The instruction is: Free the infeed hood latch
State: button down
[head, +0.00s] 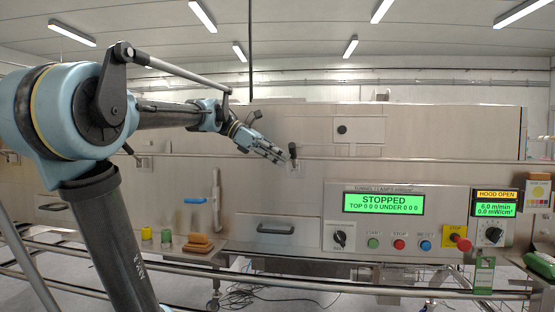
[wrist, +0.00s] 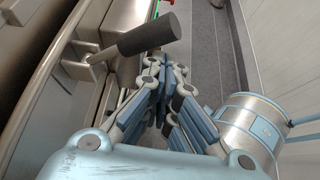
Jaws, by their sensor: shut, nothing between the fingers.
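The infeed hood latch (head: 293,152) shows as a small dark handle on a bracket on the front of the steel tunnel housing. In the wrist view the latch's black cylindrical handle (wrist: 148,34) juts out from its metal bracket, tilted up to the right. My gripper (head: 282,159) is just left of the latch in the head view. In the wrist view my gripper (wrist: 166,64) has its fingers together with nothing between them, a little below the handle. Whether the fingers touch the handle I cannot tell.
A control panel (head: 398,217) reads STOPPED, and a yellow sign (head: 496,195) reads HOOD OPEN. A drawer handle (head: 276,229) sits below the latch. A small shelf (head: 165,248) holds brown blocks (head: 198,243) and small containers. Rails (head: 300,283) run along the front.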

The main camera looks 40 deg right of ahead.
jog(key=w+a+r, duration=0.1)
jog(key=w+a, duration=0.4)
jog(key=w, duration=0.3)
jog(key=shift+w, duration=0.15)
